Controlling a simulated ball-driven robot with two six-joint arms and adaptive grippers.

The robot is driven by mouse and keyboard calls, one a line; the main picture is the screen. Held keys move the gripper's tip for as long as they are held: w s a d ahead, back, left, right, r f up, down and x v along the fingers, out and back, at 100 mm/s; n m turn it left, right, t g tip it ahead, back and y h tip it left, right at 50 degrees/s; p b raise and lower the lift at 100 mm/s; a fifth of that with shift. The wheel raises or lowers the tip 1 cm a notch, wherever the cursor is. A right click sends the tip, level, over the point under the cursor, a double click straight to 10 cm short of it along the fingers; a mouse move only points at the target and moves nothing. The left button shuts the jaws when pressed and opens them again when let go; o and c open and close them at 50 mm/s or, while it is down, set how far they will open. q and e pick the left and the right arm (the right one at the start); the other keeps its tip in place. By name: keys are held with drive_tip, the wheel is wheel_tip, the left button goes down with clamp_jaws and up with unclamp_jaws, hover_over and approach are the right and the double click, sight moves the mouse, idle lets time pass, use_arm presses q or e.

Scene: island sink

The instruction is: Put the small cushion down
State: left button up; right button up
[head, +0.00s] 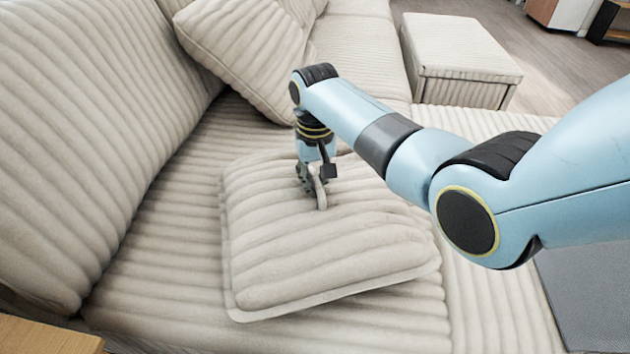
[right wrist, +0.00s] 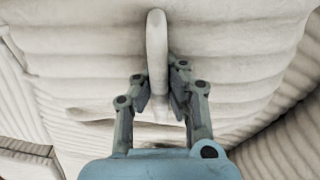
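The small cushion (head: 330,250) is beige and ribbed. In the head view it lies on the sofa seat (head: 160,265), its near right corner seeming slightly raised; I cannot tell whether all of it rests on the seat. My right gripper (head: 317,190) is above its far part, pointing down. In the right wrist view the cushion (right wrist: 90,65) fills most of the picture, and the fingers (right wrist: 160,95) are closed around a pale raised loop or fold (right wrist: 157,50) on it. My left gripper is in neither view.
A larger beige cushion (head: 245,50) leans against the backrest (head: 80,130) behind my gripper. An ottoman (head: 460,55) stands at the back right. A wooden surface (head: 45,335) shows at the lower left. The seat left of the small cushion is clear.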

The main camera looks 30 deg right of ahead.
drive_tip(key=o, duration=0.5)
use_arm(q)
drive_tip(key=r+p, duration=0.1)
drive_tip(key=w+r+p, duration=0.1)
drive_tip(key=p, duration=0.1)
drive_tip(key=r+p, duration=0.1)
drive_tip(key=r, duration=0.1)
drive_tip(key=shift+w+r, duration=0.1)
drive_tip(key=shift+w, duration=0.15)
use_arm(e)
wheel_tip(320, 180, up, 12)
